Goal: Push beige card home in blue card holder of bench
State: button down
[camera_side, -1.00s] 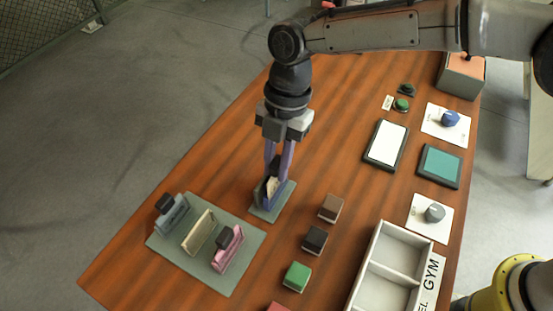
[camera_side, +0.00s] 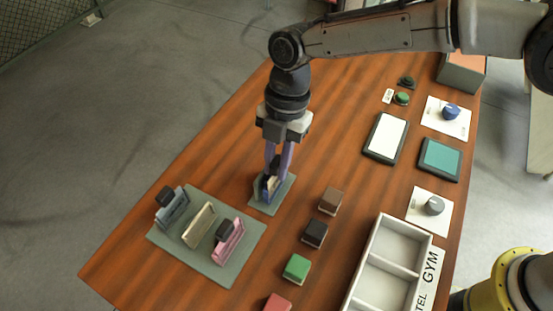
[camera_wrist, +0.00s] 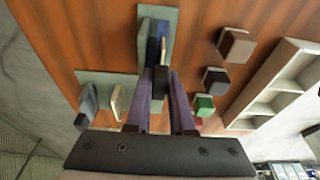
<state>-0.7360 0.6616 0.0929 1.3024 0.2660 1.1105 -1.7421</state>
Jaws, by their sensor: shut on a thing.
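The blue card holder (camera_side: 266,192) stands on a small grey-green base plate (camera_side: 282,196) near the middle of the bench. My gripper (camera_side: 276,174) points down right over it, shut on the dark grip block (camera_wrist: 160,80) of the beige card. The beige card (camera_side: 271,184) shows as a small pale patch at the holder, below the fingers; it also shows as a thin strip beside the blue wall in the wrist view (camera_wrist: 163,46). The card appears to be in the holder. The fingers hide much of it, so I cannot tell its depth.
A grey-green mat (camera_side: 215,270) at left carries grey-blue (camera_side: 173,210), beige (camera_side: 199,226) and pink (camera_side: 229,243) holders. Brown (camera_side: 330,200), black (camera_side: 314,233) and green (camera_side: 297,268) blocks stand at right, before a white divided tray (camera_side: 385,270).

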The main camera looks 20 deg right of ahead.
jog(key=shift+f, duration=0.25)
jog(key=shift+r, duration=0.2)
jog(key=shift+r, duration=2)
jog(key=shift+f, duration=2.15)
dwell(0.4)
jog(key=c, duration=0.7)
grip_release()
jog(key=shift+f, duration=0.2)
jog(key=v, duration=1.4)
jog(key=shift+r, duration=0.3)
jog(key=shift+s, duration=0.1)
